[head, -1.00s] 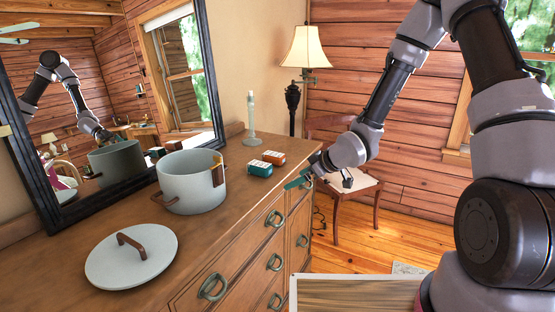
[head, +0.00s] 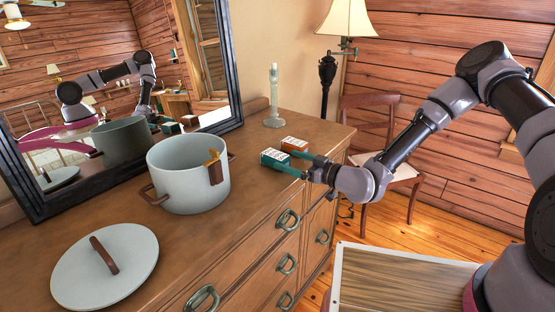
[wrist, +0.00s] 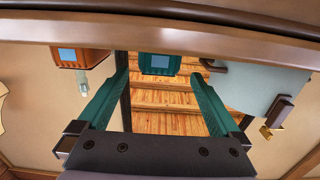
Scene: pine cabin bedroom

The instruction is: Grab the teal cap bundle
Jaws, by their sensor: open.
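The teal cap bundle (head: 281,161) is a small teal box with a pale label, lying on the dresser top near its front edge. My gripper (head: 299,164) is open at dresser-top height, with its teal fingers pointing at the box from the front edge. In the wrist view, which appears upside down, the teal box (wrist: 159,65) sits between and just beyond the fingertips (wrist: 160,78). I cannot tell whether a finger touches it. One finger partly overlaps the box in the head view.
An orange box (head: 294,145) lies right behind the teal one. A mirror (head: 215,70) backs the dresser.

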